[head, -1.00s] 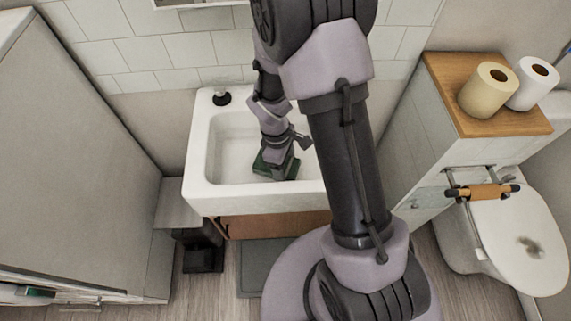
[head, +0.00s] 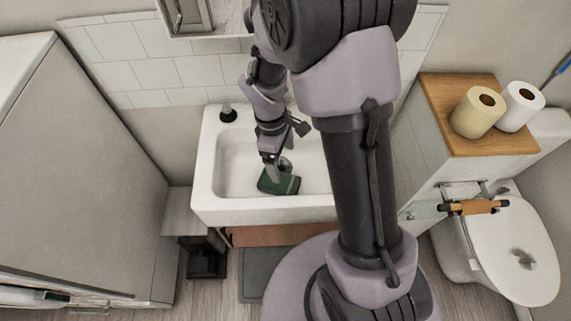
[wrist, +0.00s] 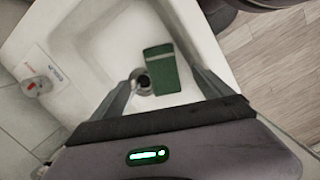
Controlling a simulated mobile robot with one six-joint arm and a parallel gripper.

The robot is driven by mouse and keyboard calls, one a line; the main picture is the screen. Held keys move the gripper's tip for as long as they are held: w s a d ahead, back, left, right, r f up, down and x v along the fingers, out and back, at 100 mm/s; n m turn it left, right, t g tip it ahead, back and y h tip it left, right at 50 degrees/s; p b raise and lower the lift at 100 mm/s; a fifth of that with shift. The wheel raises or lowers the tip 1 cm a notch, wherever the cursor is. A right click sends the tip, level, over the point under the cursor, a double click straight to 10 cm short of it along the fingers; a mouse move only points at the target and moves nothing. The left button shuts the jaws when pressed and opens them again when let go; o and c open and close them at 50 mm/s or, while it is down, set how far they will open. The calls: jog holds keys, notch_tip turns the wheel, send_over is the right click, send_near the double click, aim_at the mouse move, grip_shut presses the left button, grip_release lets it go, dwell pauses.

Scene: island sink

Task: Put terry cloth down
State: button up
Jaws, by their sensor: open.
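The green terry cloth (head: 279,183) is a folded, flat rectangle in the white sink basin (head: 232,160). In the wrist view the cloth (wrist: 162,70) lies beside the round drain (wrist: 143,84), partly over its edge. My gripper (head: 276,172) is over the cloth inside the basin. In the wrist view my gripper (wrist: 165,73) has its two fingers spread, one on each side of the cloth, with visible gaps to it. The gripper holds nothing.
A grey cabinet (head: 85,190) is at the left. At the right are a wood-topped cabinet (head: 450,100) with two paper rolls, and a toilet (head: 520,245). The basin is otherwise clear.

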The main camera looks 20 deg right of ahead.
notch_tip(320, 180, up, 13)
jog(key=s+a+m+t+y, duration=0.1)
jog(key=s+m+t, duration=0.15)
jog(key=m, duration=0.25)
jog(key=s+a+r+m+t+y, duration=0.2)
jog(key=s+a+r+m+t, duration=0.1)
jog(key=s+r+m, duration=0.6)
notch_tip(320, 180, up, 3)
jog(key=s+t, duration=0.1)
jog(key=s, duration=0.1)
jog(key=shift+s+a+f+m, duration=0.2)
jog(key=shift+s+a+m, duration=0.1)
jog(key=shift+a, duration=0.1)
jog(key=shift+c, duration=0.4)
